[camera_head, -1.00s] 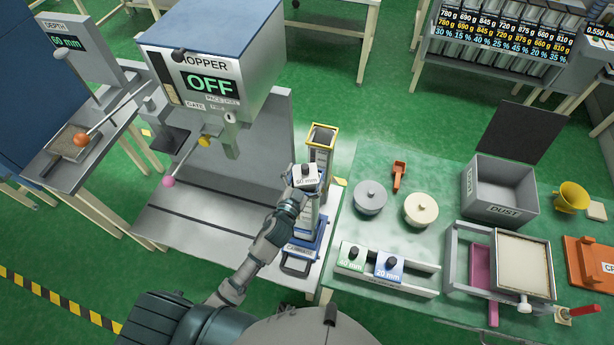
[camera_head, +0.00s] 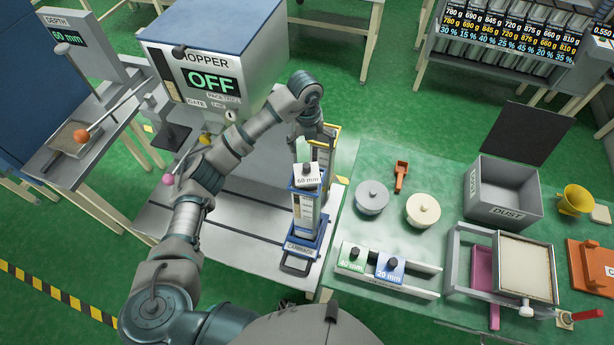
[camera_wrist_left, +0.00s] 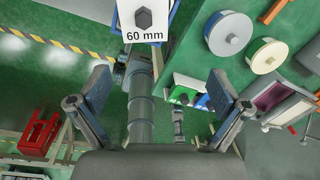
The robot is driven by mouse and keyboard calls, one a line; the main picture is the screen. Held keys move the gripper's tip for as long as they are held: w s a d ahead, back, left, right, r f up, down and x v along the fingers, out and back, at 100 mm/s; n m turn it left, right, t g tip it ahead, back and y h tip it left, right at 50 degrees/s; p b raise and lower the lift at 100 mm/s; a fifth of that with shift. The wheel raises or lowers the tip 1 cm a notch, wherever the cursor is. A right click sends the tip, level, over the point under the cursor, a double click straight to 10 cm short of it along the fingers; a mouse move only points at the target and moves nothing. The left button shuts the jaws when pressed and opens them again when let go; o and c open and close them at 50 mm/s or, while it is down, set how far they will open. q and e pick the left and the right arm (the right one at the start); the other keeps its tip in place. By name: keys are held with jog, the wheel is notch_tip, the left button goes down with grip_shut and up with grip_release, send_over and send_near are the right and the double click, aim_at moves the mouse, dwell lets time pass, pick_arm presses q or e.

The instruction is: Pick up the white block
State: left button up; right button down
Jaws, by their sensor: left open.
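The white block (camera_head: 307,177), marked 60 mm with a dark knob on top, sits on top of an upright column with a blue frame (camera_head: 306,215). In the left wrist view the block (camera_wrist_left: 140,22) is at the top edge, partly cut off. My left gripper (camera_head: 311,135) is behind the block, at the end of my bent arm, close to a yellow-rimmed column (camera_head: 333,135). In the left wrist view its two fingers (camera_wrist_left: 160,85) are spread wide with nothing between them. The block is beyond the fingertips. My right gripper is not in view.
The hopper (camera_head: 212,75) stands left of my gripper. The grey bench left of the column is mostly clear.

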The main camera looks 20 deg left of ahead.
aim_at(307, 174)
pick_arm(q)
jog(key=shift+n+y, duration=0.3)
jog(key=shift+y, duration=0.3)
jog(key=f, duration=0.3)
jog(key=a+f, duration=0.1)
jog(key=f, duration=0.3)
jog(key=f+p, duration=0.1)
jog(key=f, duration=0.3)
jog(key=shift+w+a, duration=0.1)
jog(key=shift+a, duration=0.3)
jog(key=shift+w+d+f+p, duration=0.1)
jog(key=shift+f+p, duration=0.15)
jog(key=shift+f, duration=1.1)
jog(key=shift+w+f+p, duration=0.1)
jog(key=shift+f+p, duration=0.15)
jog(key=shift+f, duration=1.1)
jog(key=shift+s, duration=0.1)
jog(key=c, duration=1.1)
jog(key=shift+o, duration=0.2)
jog(key=shift+r, duration=0.1)
